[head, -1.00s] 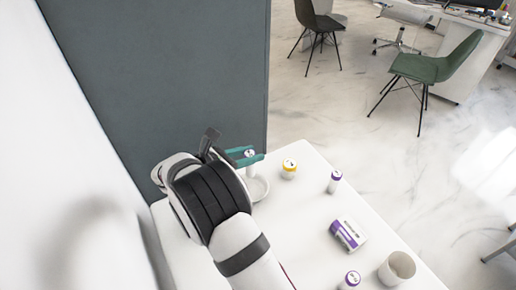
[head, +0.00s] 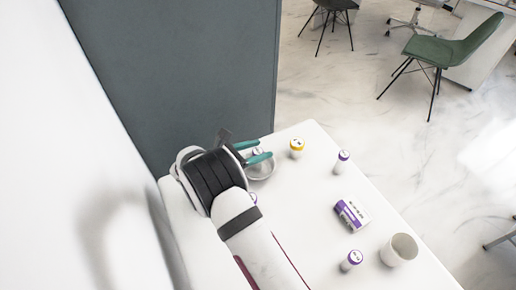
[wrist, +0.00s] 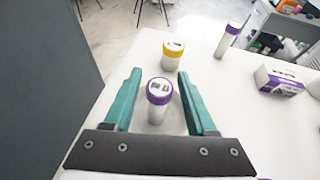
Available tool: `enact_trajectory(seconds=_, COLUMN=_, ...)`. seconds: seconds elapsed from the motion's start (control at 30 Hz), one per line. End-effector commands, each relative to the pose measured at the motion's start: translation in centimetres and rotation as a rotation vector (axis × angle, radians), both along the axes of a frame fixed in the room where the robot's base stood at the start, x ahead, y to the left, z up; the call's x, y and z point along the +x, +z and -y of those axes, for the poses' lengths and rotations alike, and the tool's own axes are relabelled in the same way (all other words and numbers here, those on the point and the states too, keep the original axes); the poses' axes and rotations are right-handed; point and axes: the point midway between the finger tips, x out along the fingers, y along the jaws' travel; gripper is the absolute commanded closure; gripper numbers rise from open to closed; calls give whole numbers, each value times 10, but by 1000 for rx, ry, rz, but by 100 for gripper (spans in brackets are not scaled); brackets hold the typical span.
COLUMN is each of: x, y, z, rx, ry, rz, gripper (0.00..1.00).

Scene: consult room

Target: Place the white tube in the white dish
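A white tube with a purple rim and a printed white top (wrist: 159,92) stands between the teal fingers of my gripper (wrist: 158,74) in the wrist view. A gap shows on each side of the tube, so my gripper is open around it. In the head view my gripper (head: 262,150) is over the white dish (head: 264,171), a small round dish near the table's back left. The fingers hide part of the dish and most of the tube. I cannot tell whether the tube's base rests in the dish.
On the white table (head: 310,215) stand a yellow-capped jar (head: 297,148), purple-capped tubes (head: 342,162) (head: 351,261), a purple-and-white box (head: 351,215) and a white cup (head: 399,249). Another purple top (head: 253,198) shows beside my arm. A grey panel (head: 180,70) stands close behind.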

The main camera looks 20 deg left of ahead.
Motion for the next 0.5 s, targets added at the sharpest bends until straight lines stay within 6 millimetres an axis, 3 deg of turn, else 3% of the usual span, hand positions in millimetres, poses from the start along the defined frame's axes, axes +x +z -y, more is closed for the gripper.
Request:
enact_trajectory(seconds=0.07, x=0, y=0, z=0, rx=0, ry=0, rz=0, gripper=28)
enact_trajectory(seconds=0.5, x=0, y=0, z=0, rx=0, ry=0, rz=0, gripper=28)
